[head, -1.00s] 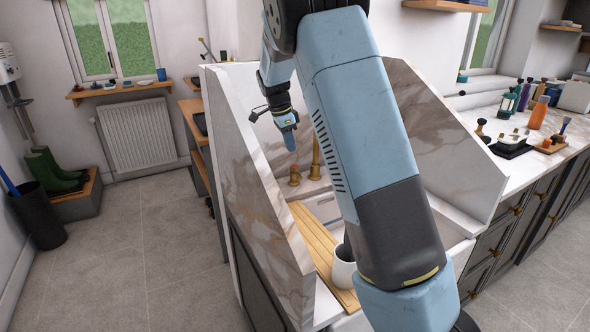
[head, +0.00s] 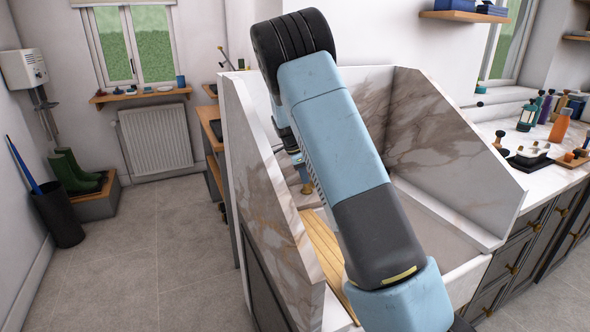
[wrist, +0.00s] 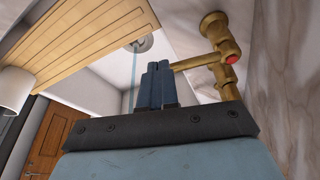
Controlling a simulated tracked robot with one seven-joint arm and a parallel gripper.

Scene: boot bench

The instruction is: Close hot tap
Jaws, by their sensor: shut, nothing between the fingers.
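The brass hot tap (wrist: 222,48) with a red dot shows in the wrist view, just right of my gripper (wrist: 158,68). A thin brass arm of the tap reaches left to beside the fingertips; I cannot tell whether they touch. My gripper is shut and empty. A thin pale blue streak, looking like running water, lies left of the fingers below the round drain (wrist: 140,43). In the head view, a brass tap part (head: 306,180) shows beside my arm, which hides most of the sink and my fingertips.
A ribbed wooden drainboard (head: 322,245) lies along the sink's left side, below the tall marble side panel (head: 270,175). A white mug (wrist: 15,88) stands by the board. The marble back wall is close to the tap. Bottles stand on the right counter (head: 505,185).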

